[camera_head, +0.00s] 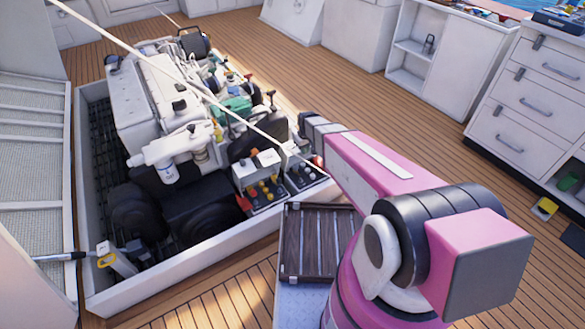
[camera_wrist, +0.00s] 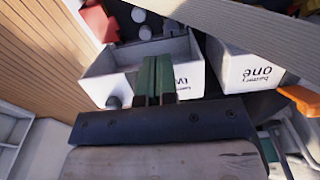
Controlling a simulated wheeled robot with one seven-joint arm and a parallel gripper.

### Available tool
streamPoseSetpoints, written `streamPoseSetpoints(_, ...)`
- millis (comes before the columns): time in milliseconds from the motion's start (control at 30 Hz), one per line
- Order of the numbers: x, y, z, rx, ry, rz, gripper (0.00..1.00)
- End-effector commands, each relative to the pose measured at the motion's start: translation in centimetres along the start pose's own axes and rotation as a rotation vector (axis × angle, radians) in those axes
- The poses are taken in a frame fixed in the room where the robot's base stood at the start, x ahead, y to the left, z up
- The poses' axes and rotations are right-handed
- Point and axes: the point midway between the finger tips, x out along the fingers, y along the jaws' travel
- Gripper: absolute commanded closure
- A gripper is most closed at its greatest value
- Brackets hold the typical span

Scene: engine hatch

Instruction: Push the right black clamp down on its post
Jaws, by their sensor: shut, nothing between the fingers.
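In the wrist view my gripper (camera_wrist: 153,78) is shut, its two green fingers side by side with nothing between them. They stand in front of a white battery box (camera_wrist: 97,88) whose label partly reads "two". A second box (camera_wrist: 250,70) labelled "battery one" is to the right. A small black round piece (camera_wrist: 113,102) shows left of the fingers; I cannot tell whether it is a clamp. No clamp on a post can be made out clearly. In the head view the battery boxes (camera_head: 258,166) are at the hatch's near right corner; my fingers are hidden there.
The engine (camera_head: 155,95) fills the open hatch, bounded by a raised white rim (camera_head: 180,268). A slatted dark wooden panel (camera_head: 318,240) lies close by, outside the rim. An orange piece (camera_wrist: 298,97) is near box one. Open deck lies to the right, before white drawers (camera_head: 525,105).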

Motion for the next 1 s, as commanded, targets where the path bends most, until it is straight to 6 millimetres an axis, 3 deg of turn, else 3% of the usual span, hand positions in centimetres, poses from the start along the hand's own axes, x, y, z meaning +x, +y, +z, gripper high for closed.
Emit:
streamPoseSetpoints(100, 0.8, -0.3, -0.7, -0.019, 0.002, 0.000, 1.00)
streamPoseSetpoints(567, 1.6, -0.3, -0.7, -0.019, 0.001, -0.001, 1.00)
streamPoseSetpoints(1000, 8.6, -0.3, -0.8, -0.019, 0.001, -0.001, 1.00)
